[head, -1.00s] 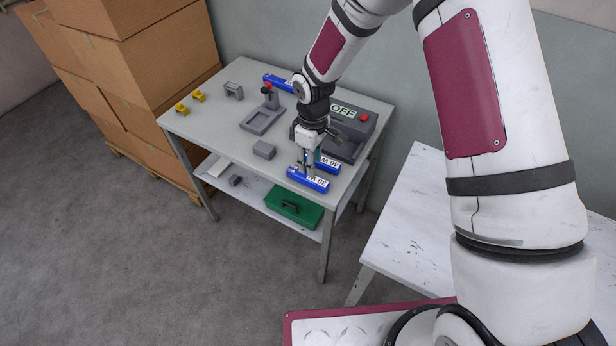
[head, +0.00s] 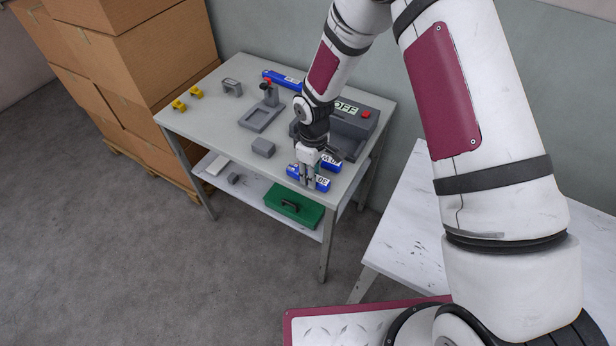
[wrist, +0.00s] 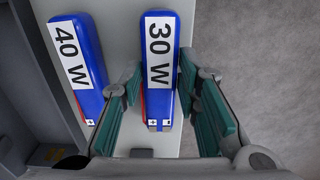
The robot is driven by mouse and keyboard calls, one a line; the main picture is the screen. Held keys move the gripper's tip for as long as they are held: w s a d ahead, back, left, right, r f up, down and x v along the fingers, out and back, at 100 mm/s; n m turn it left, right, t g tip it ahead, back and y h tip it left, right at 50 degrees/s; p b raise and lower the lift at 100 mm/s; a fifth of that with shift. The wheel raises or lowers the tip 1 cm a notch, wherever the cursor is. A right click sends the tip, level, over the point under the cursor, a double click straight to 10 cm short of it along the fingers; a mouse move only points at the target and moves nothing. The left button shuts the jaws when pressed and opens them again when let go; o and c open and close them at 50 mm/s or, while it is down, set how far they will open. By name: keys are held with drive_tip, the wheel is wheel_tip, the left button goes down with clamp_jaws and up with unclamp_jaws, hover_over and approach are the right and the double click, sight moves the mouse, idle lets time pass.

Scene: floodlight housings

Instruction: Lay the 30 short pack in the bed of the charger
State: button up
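The short blue pack marked 30 W (head: 322,184) lies near the front right edge of the table. It also shows in the wrist view (wrist: 160,65), label up. My gripper (head: 308,182) is over this pack, partly hiding it. In the wrist view my gripper (wrist: 160,80) is open, with one teal-padded finger on each side of the pack; whether either touches it I cannot tell. A blue 40 W pack (wrist: 75,60) lies to its left, apart from it. The grey charger (head: 350,122) stands behind, with an OFF sign and a red button; my arm hides part of its bed.
A longer blue pack (head: 279,80) lies at the back. A green case (head: 294,207) is on the lower shelf. Cartons stand left.

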clamp_jaws()
drive_tip(key=shift+r, duration=0.15)
wheel_tip(320, 180, up, 10)
drive_tip(key=p, duration=0.2)
drive_tip(key=shift+p, duration=0.3)
idle(1.3)
